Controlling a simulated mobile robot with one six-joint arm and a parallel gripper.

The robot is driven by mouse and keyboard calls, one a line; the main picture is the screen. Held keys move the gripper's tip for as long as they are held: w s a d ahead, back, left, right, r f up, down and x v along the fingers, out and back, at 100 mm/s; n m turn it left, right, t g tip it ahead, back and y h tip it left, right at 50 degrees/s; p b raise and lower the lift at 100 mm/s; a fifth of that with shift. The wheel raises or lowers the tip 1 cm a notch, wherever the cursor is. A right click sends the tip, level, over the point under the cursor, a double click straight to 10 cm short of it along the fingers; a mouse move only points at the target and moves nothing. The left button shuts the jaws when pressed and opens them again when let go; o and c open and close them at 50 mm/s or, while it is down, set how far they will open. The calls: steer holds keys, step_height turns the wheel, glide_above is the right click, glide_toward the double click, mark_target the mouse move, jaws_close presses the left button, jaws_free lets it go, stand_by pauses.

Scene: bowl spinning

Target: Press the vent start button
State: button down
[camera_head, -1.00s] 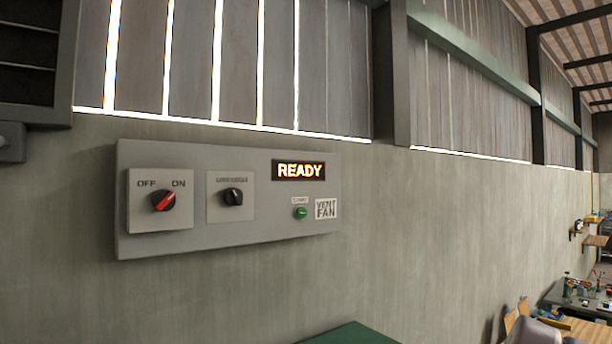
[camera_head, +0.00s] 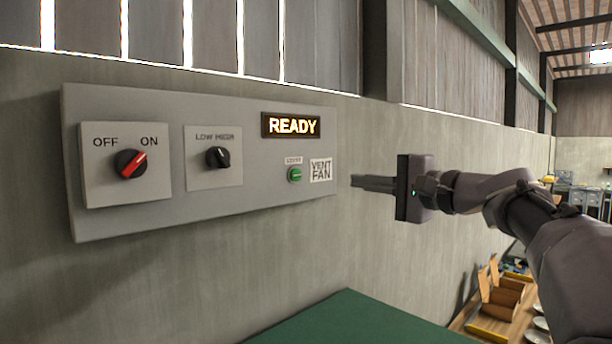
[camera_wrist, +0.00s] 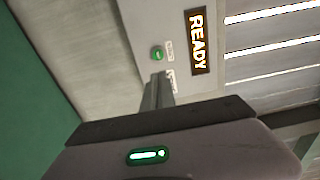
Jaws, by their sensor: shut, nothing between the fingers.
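The grey vent fan panel (camera_head: 250,205) is on the wall at the left in the head view. Its green start button (camera_head: 295,174) sits under a small label, left of the "VENT FAN" plate (camera_head: 321,170). The display (camera_head: 291,125) above reads "READY". My gripper (camera_head: 354,182) is shut and empty, to the right of the panel and apart from the button in the picture. In the wrist view the green button (camera_wrist: 157,53) shows just beyond the shut fingertips (camera_wrist: 158,76), and the fingers partly cover the label plate.
A red-marked OFF/ON knob (camera_head: 131,163) points toward ON. A black LOW/HIGH knob (camera_head: 217,157) sits beside it. A green surface (camera_head: 350,322) lies below the panel. A wooden rack (camera_head: 500,295) and dishes stand at the lower right.

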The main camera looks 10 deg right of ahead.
mark_target(297, 176)
steer(key=p+x, duration=0.3)
steer(key=x, duration=0.4)
steer(key=p+x, duration=0.3)
steer(key=x, duration=0.5)
steer(key=shift+f, duration=0.25)
steer(key=shift+w+a, duration=0.25)
steer(key=shift+w+f, duration=0.1)
